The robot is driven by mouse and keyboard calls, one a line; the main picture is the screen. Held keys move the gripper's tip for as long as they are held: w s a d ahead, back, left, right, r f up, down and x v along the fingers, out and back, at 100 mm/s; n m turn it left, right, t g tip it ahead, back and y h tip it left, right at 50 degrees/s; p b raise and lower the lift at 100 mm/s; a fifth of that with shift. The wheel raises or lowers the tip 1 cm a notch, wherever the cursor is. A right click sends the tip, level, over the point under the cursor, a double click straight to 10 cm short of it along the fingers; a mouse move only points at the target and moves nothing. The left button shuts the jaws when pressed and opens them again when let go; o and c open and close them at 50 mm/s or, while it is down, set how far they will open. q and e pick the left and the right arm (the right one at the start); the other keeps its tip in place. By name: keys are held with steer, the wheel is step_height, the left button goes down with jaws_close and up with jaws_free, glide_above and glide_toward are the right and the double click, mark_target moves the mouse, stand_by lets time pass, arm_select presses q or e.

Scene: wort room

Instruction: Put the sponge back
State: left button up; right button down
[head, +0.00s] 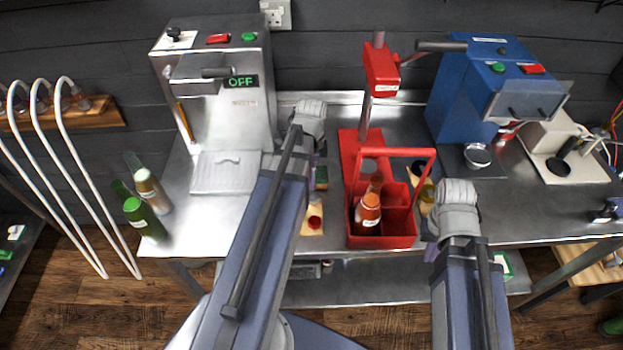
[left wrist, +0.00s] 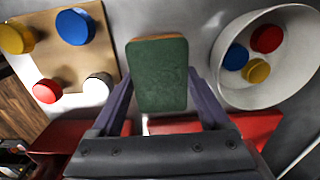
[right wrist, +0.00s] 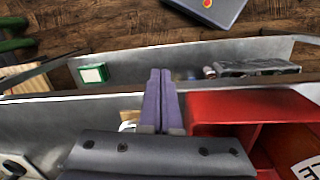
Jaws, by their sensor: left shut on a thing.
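The sponge (left wrist: 160,75), with a green face and an orange-tan edge, is between the two fingers of my left gripper (left wrist: 160,95) in the left wrist view. My left gripper is shut on it above the steel bench. In the head view the sponge (head: 321,178) shows as a small green patch just left of the red bottle carrier (head: 381,242). My right gripper (right wrist: 161,85) has its fingers together with nothing seen between them. In the head view the right gripper (head: 431,228) is at the carrier's right side, near the bench's front edge.
A wooden board (left wrist: 50,75) with coloured caps and a white bowl (left wrist: 222,80) holding caps flank the sponge. The carrier holds a brown bottle (head: 367,212). A grey machine (head: 240,110) and blue machine (head: 465,95) stand behind. Bottles (head: 143,218) stand at left.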

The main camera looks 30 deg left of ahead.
arm_select(q)
steer(key=shift+f, duration=0.15)
steer(key=shift+f, duration=0.25)
steer(key=o, duration=1)
steer(key=shift+r, duration=0.1)
steer(key=shift+o, duration=0.2)
step_height(320, 180, up, 12)
steer(key=p, duration=1.2)
steer(key=shift+r, duration=0.2)
